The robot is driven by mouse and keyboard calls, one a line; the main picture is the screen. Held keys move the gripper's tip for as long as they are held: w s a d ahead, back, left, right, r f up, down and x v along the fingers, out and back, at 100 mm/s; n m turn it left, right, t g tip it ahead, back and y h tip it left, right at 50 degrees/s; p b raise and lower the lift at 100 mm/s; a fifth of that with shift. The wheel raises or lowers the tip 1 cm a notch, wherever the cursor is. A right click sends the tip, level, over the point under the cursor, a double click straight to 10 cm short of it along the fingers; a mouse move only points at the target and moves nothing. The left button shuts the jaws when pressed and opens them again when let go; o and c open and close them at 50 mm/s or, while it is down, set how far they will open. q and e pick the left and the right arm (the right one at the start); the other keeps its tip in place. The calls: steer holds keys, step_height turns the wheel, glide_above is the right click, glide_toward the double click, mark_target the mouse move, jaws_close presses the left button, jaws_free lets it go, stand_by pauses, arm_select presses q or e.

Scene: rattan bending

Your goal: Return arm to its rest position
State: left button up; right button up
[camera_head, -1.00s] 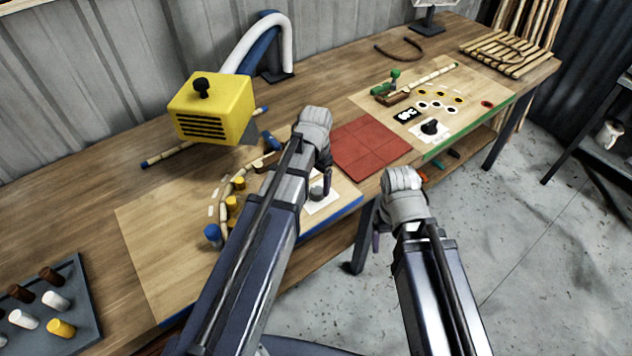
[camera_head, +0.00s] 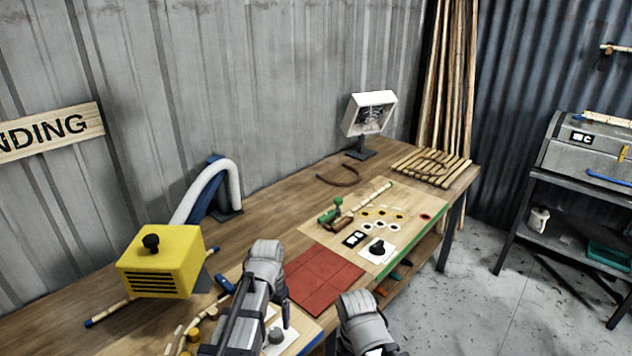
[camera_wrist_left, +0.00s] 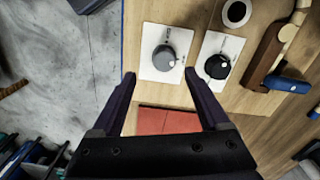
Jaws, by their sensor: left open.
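My left arm (camera_head: 238,315) comes up from the bottom of the head view, with its grey wrist (camera_head: 265,262) over the near bench edge beside the red mat (camera_head: 318,278). In the left wrist view my left gripper (camera_wrist_left: 159,76) is open, its two dark fingers apart with nothing between them. A grey knob (camera_wrist_left: 165,58) on a white plate lies beyond the fingertips. A black knob (camera_wrist_left: 217,66) on a second white plate is right of it. My right wrist (camera_head: 362,318) shows at the bottom of the head view; its jaws cannot be made out.
A yellow box (camera_head: 160,262) with a black knob stands at left, near a white hose (camera_head: 232,182). A board (camera_head: 425,205) with a rattan pole (camera_head: 372,200) is further right. A slatted rack (camera_head: 432,168) lies at the far end. Floor (camera_head: 470,290) is clear at right.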

arm_select(q)
steer(key=s+d+y, duration=0.1)
steer(key=s+d, duration=0.9)
steer(key=s, duration=0.3)
steer(key=shift+s+n, duration=0.25)
steer(key=shift+n, duration=0.15)
